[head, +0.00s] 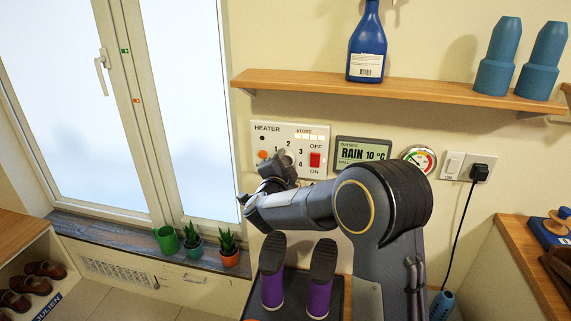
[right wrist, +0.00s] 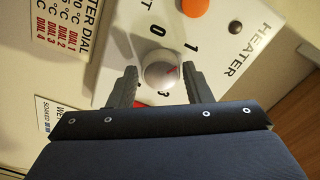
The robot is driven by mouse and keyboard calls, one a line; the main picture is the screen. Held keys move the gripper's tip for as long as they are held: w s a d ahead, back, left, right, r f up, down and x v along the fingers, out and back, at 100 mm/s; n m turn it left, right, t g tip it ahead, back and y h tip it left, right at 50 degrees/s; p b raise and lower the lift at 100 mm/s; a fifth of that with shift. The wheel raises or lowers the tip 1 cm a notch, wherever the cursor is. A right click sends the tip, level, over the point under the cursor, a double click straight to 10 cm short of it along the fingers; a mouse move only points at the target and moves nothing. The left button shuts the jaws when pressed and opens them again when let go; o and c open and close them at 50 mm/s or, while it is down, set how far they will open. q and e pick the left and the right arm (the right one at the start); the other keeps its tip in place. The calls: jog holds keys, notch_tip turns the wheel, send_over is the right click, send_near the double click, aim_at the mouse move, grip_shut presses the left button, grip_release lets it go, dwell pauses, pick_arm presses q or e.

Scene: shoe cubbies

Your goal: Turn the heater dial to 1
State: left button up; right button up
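The white heater panel (head: 318,136) is on the wall, with printed numbers, an orange spot at left and a red switch (head: 315,160) at right. In the head view my right gripper (head: 284,160) is in front of the panel's lower left and hides most of the dial. My left gripper is not in view.
A grey weather display (head: 362,150) and a round gauge (head: 419,158) are right of the panel. A wooden shelf (head: 420,90) with a blue bottle (head: 367,45) is above. Potted plants (head: 228,248) stand on the sill below left.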

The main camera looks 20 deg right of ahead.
jog(key=shift+o, duration=1.3)
jog(key=v, duration=0.8)
jog(key=shift+b, duration=0.35)
